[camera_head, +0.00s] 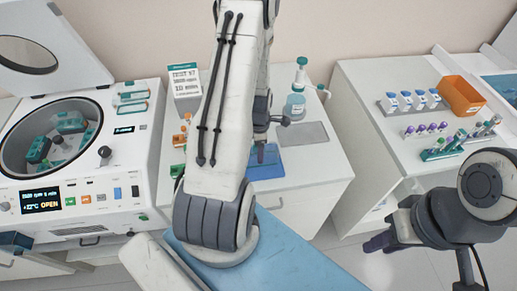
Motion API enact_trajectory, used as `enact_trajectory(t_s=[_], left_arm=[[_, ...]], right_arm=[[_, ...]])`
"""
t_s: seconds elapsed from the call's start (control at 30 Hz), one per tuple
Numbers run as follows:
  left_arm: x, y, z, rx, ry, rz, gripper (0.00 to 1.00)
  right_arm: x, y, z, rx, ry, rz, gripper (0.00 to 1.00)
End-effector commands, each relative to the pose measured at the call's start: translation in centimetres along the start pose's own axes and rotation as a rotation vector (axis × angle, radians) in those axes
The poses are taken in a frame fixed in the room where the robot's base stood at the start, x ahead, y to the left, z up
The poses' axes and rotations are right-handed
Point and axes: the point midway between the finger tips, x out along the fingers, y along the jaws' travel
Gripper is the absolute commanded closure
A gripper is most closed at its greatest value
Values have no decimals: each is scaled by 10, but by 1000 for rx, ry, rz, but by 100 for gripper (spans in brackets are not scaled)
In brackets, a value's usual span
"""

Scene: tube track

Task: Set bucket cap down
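The open centrifuge (140,185) stands at the left, with teal-topped buckets (70,122) in its round chamber. Several clear and teal pieces that look like bucket caps (132,97) lie on its top right corner. My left arm fills the middle, and its link hides most of my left gripper (262,150). The part that shows is dark, above the blue mat on the middle counter; I cannot tell its opening or whether it holds a cap. My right gripper (380,242) is low at the right, over the floor, apart from the counters; its opening is unclear.
The middle counter (325,165) holds a labelled box (185,85), a bottle (296,105), a blue mat (268,170) and a grey pad (301,134). The right counter (370,100) carries tube racks (412,104) and an orange bin (460,95). Bare floor lies between the counters.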

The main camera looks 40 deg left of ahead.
Motion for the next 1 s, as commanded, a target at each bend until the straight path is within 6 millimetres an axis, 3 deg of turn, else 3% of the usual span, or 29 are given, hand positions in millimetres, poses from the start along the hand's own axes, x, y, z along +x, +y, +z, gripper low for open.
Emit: enact_trajectory(t_s=[1.0], left_arm=[[12,0,0,0,0,0,81]], right_arm=[[10,1,0,0,0,0,70]])
